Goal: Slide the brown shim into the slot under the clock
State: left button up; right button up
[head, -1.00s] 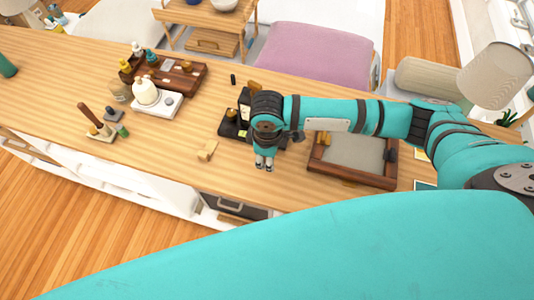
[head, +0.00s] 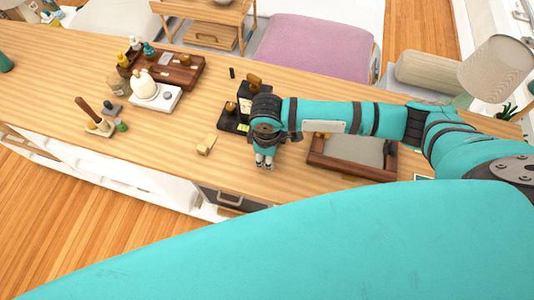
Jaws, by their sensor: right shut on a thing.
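My right gripper (head: 264,165) points down over the front part of the wooden counter, right of a small tan block (head: 206,144). Its fingers are shut; what they hold is too small and hidden to make out, so I cannot clearly see the brown shim. Behind the gripper stands a dark upright piece (head: 245,104) on a black base (head: 228,122), perhaps the clock. My right wrist covers part of it, and no slot can be made out. My left gripper is out of view.
A brown-framed tray (head: 340,168) lies right of the gripper under my right forearm. Left are a white device (head: 152,98), a brown tray with bottles (head: 185,78) and a stamp-like tool (head: 92,121). The counter (head: 170,150) left of the tan block is clear.

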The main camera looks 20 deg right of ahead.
jog(key=shift+f, duration=0.9)
jog(key=shift+w+d+r, duration=0.1)
jog(key=shift+w+d, duration=0.4)
jog(key=shift+w, duration=0.25)
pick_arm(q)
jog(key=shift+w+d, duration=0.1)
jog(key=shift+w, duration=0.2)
pick_arm(e)
jog(key=shift+w+d, duration=0.45)
jog(key=shift+w, duration=0.25)
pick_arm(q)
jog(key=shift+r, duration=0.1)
pick_arm(e)
jog(key=shift+w+d, duration=0.45)
jog(key=shift+w, duration=0.25)
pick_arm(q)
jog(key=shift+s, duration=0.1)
pick_arm(e)
jog(key=o, duration=0.9)
jog(key=shift+w+d, duration=0.1)
jog(key=shift+r, duration=0.1)
notch_tip(320, 180, up, 12)
